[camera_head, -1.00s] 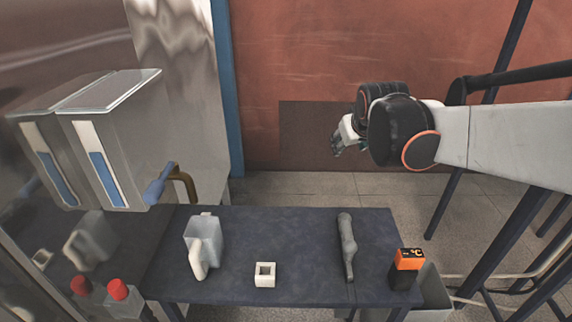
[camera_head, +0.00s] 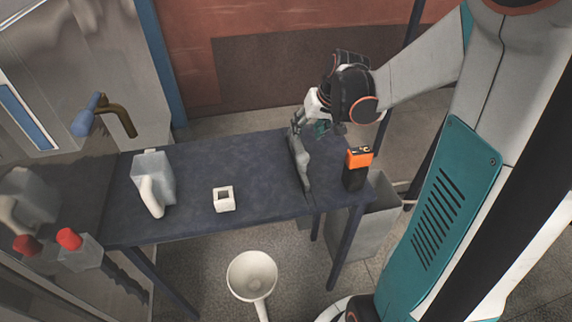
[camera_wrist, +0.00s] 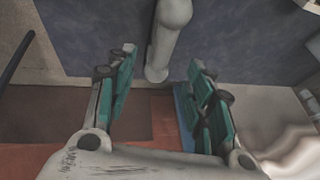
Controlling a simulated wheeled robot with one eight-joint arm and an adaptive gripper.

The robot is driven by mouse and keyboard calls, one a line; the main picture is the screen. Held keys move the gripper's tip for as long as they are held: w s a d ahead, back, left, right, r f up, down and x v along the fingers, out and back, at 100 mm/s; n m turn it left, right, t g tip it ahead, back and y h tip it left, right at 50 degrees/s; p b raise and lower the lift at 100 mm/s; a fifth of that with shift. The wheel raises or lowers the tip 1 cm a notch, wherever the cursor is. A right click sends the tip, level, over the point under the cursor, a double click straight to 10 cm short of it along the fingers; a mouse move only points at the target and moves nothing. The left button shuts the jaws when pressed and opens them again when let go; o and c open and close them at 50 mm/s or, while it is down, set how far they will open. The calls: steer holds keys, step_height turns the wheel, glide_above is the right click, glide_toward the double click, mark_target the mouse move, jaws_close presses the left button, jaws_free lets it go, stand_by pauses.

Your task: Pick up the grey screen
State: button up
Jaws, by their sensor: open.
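A long grey object (camera_head: 301,160), perhaps the grey screen, lies on the dark blue table (camera_head: 262,190) near its right side, pointing from back to front. It has a rounded, uneven shape, and no flat screen face shows. My gripper (camera_head: 309,126) is over the back edge of the table at the object's far end. In the wrist view my gripper (camera_wrist: 162,62) is open, with its teal finger pads apart. The near end of the grey object (camera_wrist: 165,42) shows between and just beyond the fingertips.
An orange and black meter (camera_head: 357,167) stands close to the right of the grey object. A white funnel (camera_head: 252,277) is below the front edge; a grey bin (camera_head: 365,230) stands at the right.

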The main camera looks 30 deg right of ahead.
mark_target(299, 142)
steer(key=b+x, duration=0.1)
steer(key=x, duration=0.3)
steer(key=b+x, duration=0.2)
steer(key=x, duration=0.3)
steer(key=shift+a+f+b, duration=0.25)
steer(key=shift+f+b, duration=0.05)
steer(key=shift+s+r, duration=0.1)
jaws_close()
